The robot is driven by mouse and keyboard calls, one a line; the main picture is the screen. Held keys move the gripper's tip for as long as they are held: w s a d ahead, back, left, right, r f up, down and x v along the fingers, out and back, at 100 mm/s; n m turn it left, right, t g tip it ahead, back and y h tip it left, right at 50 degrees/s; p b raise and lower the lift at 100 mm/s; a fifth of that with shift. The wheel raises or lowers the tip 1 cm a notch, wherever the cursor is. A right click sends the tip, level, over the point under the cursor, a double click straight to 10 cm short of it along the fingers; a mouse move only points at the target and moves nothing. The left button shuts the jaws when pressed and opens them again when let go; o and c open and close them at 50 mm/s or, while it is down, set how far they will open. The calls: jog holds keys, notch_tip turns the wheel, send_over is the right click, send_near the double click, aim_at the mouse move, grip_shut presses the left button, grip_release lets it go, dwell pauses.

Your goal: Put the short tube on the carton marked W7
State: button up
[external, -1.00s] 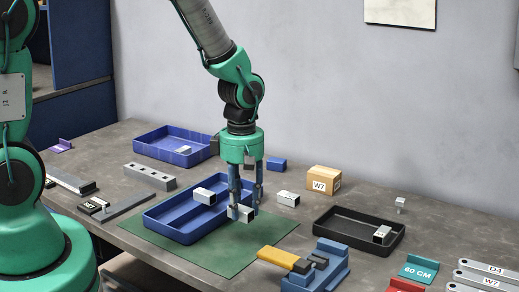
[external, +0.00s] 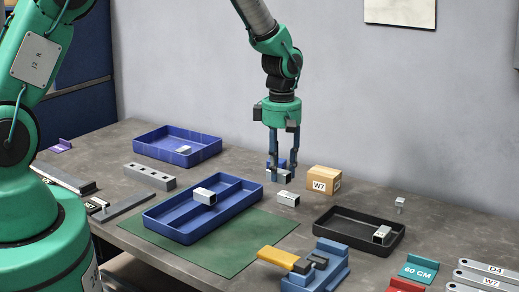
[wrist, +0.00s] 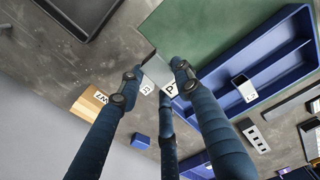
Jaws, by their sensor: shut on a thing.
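My gripper (external: 281,170) is shut on a short silvery tube (external: 284,178), held above the table. In the wrist view the tube (wrist: 157,70) sits between the fingers, with a white lettered end; its lettering is partly hidden. The carton marked W7 (external: 322,181) is a small tan box just right of my gripper. In the wrist view the carton (wrist: 90,101) lies left of the fingers. Another silvery tube (external: 288,199) lies on the table below the held one. A further tube (external: 204,196) is in the blue divided tray (external: 163,228).
A black tray (external: 330,233) with a small block (external: 382,235) stands to the right. A blue and yellow fixture (external: 318,268) is at the front. A second blue tray (external: 160,150) is at the back left.

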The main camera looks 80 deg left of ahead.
jog(key=w+a+p, duration=0.3)
jog(key=w+a, duration=0.1)
jog(key=a, duration=0.2)
jog(key=shift+a, duration=0.2)
jog(key=shift+w+f, duration=0.1)
jog(key=shift+w, duration=0.05)
jog(key=p, duration=0.2)
send_over(326, 170)
jog(key=shift+d+f, duration=0.1)
jog(key=shift+f, duration=0.7)
jog(key=shift+f, duration=0.1)
dwell(0.3)
jog(key=shift+f+p, duration=0.35)
jog(key=shift+f, duration=1.25)
jog(key=shift+f, duration=0.1)
